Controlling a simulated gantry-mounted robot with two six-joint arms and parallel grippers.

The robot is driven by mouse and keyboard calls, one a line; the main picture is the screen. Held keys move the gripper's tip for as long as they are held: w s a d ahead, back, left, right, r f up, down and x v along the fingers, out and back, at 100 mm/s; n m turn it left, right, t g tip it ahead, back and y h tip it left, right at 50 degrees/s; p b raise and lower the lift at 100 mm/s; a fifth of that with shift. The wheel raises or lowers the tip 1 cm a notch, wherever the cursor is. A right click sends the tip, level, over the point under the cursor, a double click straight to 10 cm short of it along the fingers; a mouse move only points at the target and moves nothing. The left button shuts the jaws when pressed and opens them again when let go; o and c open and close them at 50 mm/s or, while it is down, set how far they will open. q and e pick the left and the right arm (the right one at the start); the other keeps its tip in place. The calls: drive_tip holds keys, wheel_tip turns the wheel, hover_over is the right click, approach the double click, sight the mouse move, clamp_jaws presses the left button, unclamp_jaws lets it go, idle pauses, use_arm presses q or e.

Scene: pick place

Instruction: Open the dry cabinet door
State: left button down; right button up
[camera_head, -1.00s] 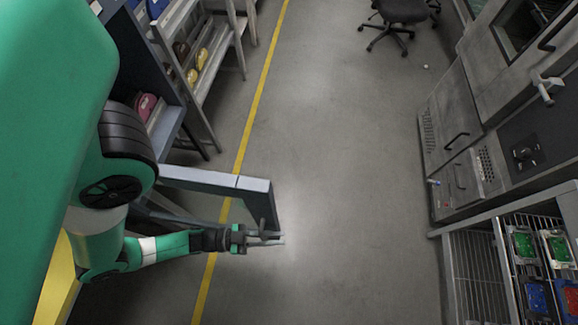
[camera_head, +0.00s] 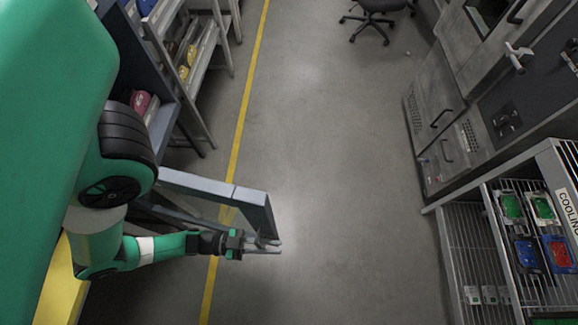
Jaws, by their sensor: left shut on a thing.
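The dry cabinet door (camera_head: 205,184) is a blue-grey frame at the lower left, standing out from the dark cabinet (camera_head: 164,122) into the aisle. My left gripper (camera_head: 262,246) is at the door's outer end and shut on its edge or handle. The fingers hide the exact part held. My green left arm reaches in from the left, on the near side of the door. My right gripper is not in view.
A shelf rack (camera_head: 200,75) with yellow and red items stands beyond the cabinet. A wire rack (camera_head: 480,240) labelled COOLING holds coloured trays at the right, near grey machines (camera_head: 450,135). An office chair (camera_head: 375,18) is at the back. The middle floor (camera_head: 320,150) is clear.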

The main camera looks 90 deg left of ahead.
use_arm(q)
drive_tip(key=shift+f, duration=0.1)
drive_tip(key=c, duration=0.9)
unclamp_jaws()
drive_tip(key=shift+s, duration=0.15)
drive_tip(key=s, duration=0.3)
drive_tip(key=s+a+b, duration=0.1)
drive_tip(key=s, duration=0.7)
drive_tip(key=shift+s+a+b, duration=0.15)
drive_tip(key=shift+s+b, duration=0.05)
drive_tip(key=shift+b, duration=0.2)
